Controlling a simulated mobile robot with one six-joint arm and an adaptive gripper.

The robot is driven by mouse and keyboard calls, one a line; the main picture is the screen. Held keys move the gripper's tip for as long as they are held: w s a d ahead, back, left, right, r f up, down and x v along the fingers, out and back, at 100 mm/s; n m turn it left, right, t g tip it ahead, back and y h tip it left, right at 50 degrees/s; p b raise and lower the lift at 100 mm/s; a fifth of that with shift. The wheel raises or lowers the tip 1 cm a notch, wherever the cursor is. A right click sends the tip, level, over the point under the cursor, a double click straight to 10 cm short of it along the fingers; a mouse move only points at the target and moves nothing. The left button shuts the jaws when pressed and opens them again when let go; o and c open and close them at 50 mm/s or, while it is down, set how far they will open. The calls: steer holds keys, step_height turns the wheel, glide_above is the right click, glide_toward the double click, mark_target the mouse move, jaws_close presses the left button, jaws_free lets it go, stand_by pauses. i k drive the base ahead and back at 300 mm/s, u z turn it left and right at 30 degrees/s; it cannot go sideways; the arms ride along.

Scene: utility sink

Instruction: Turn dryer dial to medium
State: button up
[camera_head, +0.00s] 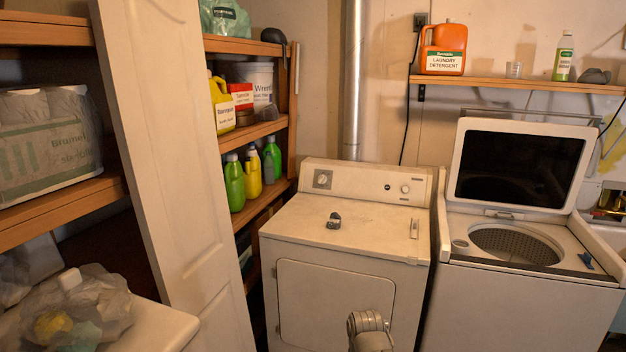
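The dryer (350,253) is a white, worn machine with a closed front door, standing in the middle of the view. Its raised back panel carries a large round dial (323,179) at the left. A smaller round knob (405,189) and a dark button (387,187) sit farther right on the panel. The dial markings are too small to read, so its setting cannot be told. A grey rounded part of my arm shows at the bottom, in front of the dryer. My gripper's fingers do not show.
A small dark object (334,220) lies on the dryer top. A washer (520,300) with its lid (522,165) up stands to the right. A white door panel (170,180) and shelves with bottles are at left. A wall shelf (520,84) holds orange detergent (443,48).

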mark_target(322, 179)
steer(key=i, duration=1.45)
